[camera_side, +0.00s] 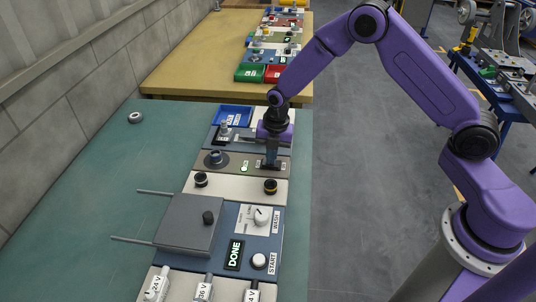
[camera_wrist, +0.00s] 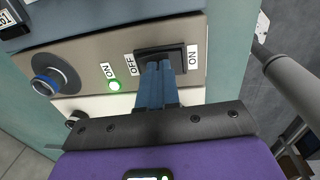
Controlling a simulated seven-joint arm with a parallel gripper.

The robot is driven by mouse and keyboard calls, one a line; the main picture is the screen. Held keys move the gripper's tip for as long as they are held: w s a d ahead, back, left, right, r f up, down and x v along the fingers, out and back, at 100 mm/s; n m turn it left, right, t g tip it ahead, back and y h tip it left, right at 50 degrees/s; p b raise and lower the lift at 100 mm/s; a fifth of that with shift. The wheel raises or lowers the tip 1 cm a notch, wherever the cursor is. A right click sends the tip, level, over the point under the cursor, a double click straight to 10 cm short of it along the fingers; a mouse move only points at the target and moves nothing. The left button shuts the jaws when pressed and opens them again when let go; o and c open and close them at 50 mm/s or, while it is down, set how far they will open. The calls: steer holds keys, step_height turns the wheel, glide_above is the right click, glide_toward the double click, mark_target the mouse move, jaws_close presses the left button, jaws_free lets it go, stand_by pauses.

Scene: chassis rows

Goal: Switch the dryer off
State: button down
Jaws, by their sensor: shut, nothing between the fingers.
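A tan panel (camera_side: 233,158) bears a black rocker switch (camera_wrist: 178,52), with OFF printed on its left and ON on its right in the wrist view. A lamp (camera_wrist: 115,85) beside an ON label glows green; it also shows in the side view (camera_side: 244,167). No dryer name is readable on the panel. My gripper (camera_wrist: 157,66) is shut and empty, pointing down at the rocker, its fingertips over the near middle of it. The fingers hide part of the rocker, so its tilt and any contact are unclear. In the side view my gripper (camera_side: 269,165) covers the switch.
A round knob (camera_wrist: 47,84) with a blue ring sits left on the same panel. Two dark knobs (camera_side: 201,179) (camera_side: 270,186) are on the pale strip in front. A blue tray (camera_side: 233,111) lies behind.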

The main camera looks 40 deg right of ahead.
mark_target(279, 164)
steer(key=shift+s+d, duration=0.15)
steer(key=shift+r, duration=0.1)
steer(key=shift+r, duration=0.5)
step_height(279, 164, up, 13)
steer(key=s+d, duration=0.1)
steer(key=shift+s+d, duration=0.2)
steer(key=shift+f, duration=0.1)
steer(key=shift+w+a+t, duration=0.3)
steer(key=shift+w+a, duration=0.05)
steer(key=shift+w, duration=0.35)
